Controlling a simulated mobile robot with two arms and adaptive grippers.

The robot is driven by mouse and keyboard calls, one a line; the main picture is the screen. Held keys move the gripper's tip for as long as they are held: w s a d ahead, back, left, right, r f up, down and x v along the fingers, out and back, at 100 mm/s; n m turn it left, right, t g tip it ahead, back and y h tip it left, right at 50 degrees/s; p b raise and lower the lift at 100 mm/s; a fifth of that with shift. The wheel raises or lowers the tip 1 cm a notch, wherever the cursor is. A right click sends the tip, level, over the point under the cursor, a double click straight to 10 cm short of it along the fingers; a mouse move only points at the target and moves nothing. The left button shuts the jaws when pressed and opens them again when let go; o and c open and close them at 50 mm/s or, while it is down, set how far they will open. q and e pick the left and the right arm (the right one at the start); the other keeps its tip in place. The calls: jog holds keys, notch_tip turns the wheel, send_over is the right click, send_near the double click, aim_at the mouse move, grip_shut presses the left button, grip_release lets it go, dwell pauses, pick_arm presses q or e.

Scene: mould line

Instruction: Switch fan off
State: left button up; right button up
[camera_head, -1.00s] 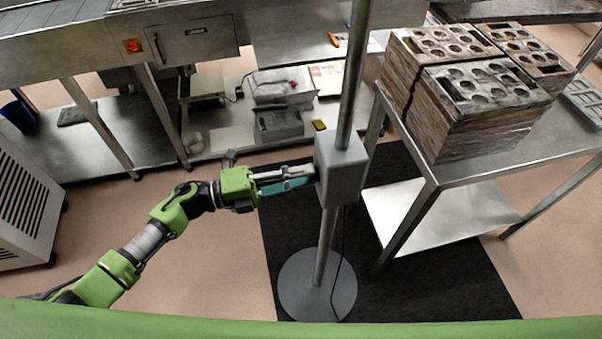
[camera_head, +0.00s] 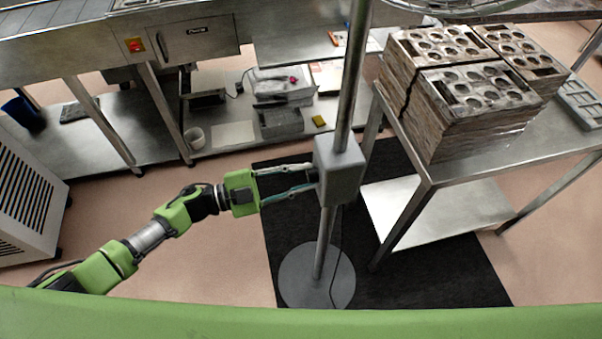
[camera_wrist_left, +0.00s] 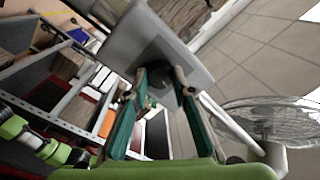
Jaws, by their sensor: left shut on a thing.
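The fan is a stand fan with a steel pole (camera_head: 352,85), a grey control box (camera_head: 340,172) on the pole and a round grey base (camera_head: 316,278). Part of its wire cage (camera_head: 450,10) shows at the top edge, and the cage (camera_wrist_left: 272,120) is also at the right of the left wrist view. My left gripper (camera_head: 311,180) reaches the left face of the box. In the left wrist view its two fingers are shut on a dark round knob (camera_wrist_left: 158,82) on the box (camera_wrist_left: 150,40); the fingers partly hide it. My right gripper is not in view.
A steel table (camera_head: 450,177) with stacked moulds (camera_head: 455,100) stands right of the pole. A steel bench (camera_head: 90,50) with a lower shelf runs along the back. A white slatted unit (camera_head: 30,205) is at the left. A dark mat (camera_head: 430,275) lies under the fan.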

pick_arm(q)
jog(key=shift+n, duration=0.9)
jog(key=shift+p, duration=0.3)
jog(key=o, duration=1.1)
jog(key=shift+a, duration=0.1)
jog(key=v, duration=1.1)
jog(key=shift+s+a, duration=0.15)
jog(key=shift+a, duration=0.25)
jog(key=shift+f, duration=0.1)
